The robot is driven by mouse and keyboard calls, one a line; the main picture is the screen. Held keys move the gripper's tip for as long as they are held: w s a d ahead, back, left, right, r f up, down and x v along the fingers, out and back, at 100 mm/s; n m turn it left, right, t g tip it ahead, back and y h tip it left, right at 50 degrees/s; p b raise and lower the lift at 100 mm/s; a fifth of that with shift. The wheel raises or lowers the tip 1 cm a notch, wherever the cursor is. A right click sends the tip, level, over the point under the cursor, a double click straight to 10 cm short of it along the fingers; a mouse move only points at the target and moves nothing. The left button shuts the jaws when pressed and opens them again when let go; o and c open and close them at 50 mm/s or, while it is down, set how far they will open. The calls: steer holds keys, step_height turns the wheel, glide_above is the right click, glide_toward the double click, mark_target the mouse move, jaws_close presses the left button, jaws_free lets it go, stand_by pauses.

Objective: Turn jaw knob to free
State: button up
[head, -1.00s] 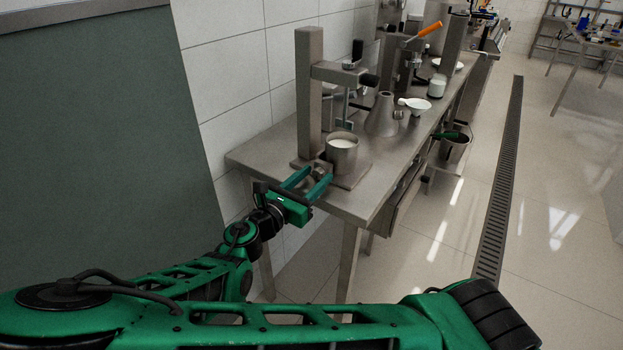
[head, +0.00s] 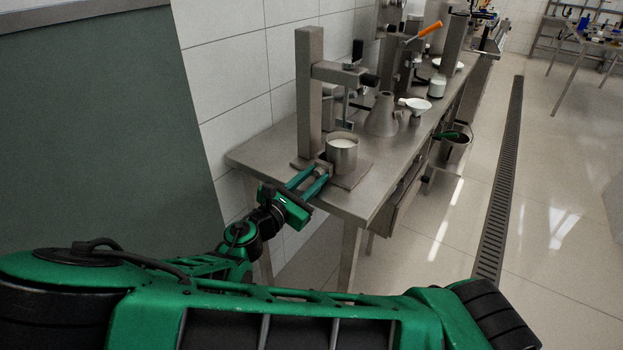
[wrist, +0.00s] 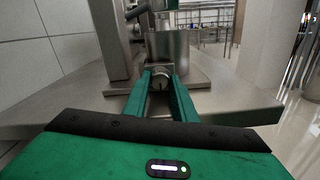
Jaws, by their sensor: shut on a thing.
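The jaw knob, a small round metal knob (wrist: 160,83), sits low at the front of the stand's base plate (head: 352,179), just in front of a metal cup (head: 342,157) with pale contents. My gripper (head: 319,171) reaches in from the left front at the near end of the bench. In the wrist view, the two green fingers of my gripper (wrist: 160,80) are shut on the knob, one on each side. A short mark shows on the knob's face. In the head view the fingers mostly hide the knob.
A square metal post (head: 309,90) with a side arm stands behind the cup. A metal cone (head: 383,117), a white funnel (head: 415,105) and a white-filled jar (head: 437,86) stand farther along the bench (head: 265,152). The tiled wall is close behind; open floor lies right.

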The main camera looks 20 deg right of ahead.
steer(key=shift+a, duration=0.1)
steer(key=o, duration=1)
steer(key=shift+o, duration=0.2)
steer(key=shift+a, duration=0.1)
steer(key=v, duration=1)
steer(key=shift+s+a, duration=0.15)
steer(key=shift+a, duration=0.05)
steer(key=shift+s, duration=0.1)
